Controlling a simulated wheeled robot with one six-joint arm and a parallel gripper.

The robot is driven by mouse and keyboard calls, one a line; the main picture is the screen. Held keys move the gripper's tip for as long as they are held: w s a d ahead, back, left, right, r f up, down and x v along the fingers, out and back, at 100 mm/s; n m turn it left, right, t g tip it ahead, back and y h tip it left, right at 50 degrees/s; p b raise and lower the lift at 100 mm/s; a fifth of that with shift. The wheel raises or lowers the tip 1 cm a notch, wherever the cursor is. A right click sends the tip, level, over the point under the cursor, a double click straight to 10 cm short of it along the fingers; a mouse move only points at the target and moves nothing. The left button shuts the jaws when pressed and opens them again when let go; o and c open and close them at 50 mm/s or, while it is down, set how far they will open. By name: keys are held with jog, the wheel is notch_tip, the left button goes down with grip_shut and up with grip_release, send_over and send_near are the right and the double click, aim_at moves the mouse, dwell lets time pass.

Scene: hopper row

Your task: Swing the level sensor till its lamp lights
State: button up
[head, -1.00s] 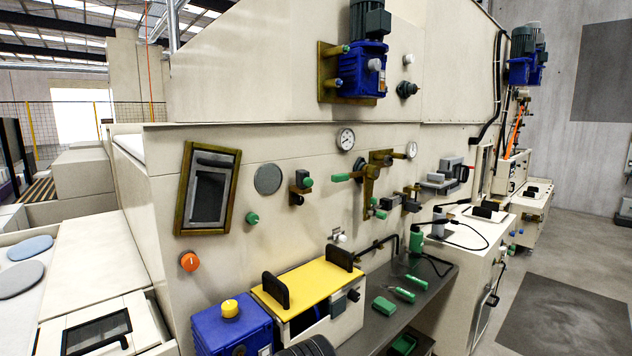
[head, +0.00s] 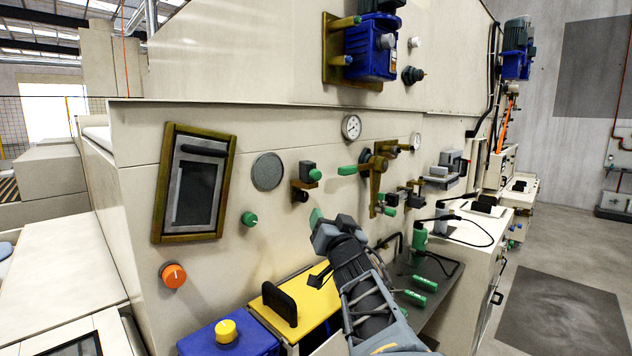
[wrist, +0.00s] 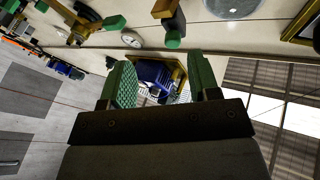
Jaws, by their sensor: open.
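No part is labelled as the level sensor, and I cannot tell for sure which it is. A brass bracket with a dark block and green knob (head: 308,180) is on the machine's front panel; it shows in the wrist view too (wrist: 172,28). Right of it is a brass lever fitting (head: 376,178) with a green handle. I cannot make out a lit lamp. My gripper (head: 318,222) is just below the bracket in the head view, apparently in front of the panel. In the wrist view its green-padded fingers (wrist: 162,85) stand apart with nothing held between them.
A framed window (head: 193,183), a grey disc (head: 267,171), a green knob (head: 249,219) and an orange knob (head: 174,275) are on the panel. A gauge (head: 351,127) and blue motor (head: 370,50) are above. A yellow-topped box (head: 312,300) stands below my arm.

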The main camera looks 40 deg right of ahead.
aim_at(318, 176)
jog(key=w+d+r+p, duration=0.1)
jog(key=w+r, duration=0.1)
jog(key=w, duration=0.1)
jog(key=w+d+r+t+y+p, duration=0.1)
jog(key=w+d+r, duration=0.1)
jog(key=w+r, duration=0.1)
jog(key=w+d+r+t+p, duration=0.1)
jog(key=w+r, duration=0.2)
jog(key=w, duration=0.2)
jog(key=shift+w+d+n+y, duration=0.15)
jog(key=shift+d+n+y, duration=0.15)
jog(key=shift+n, duration=0.1)
jog(key=shift+c, duration=0.3)
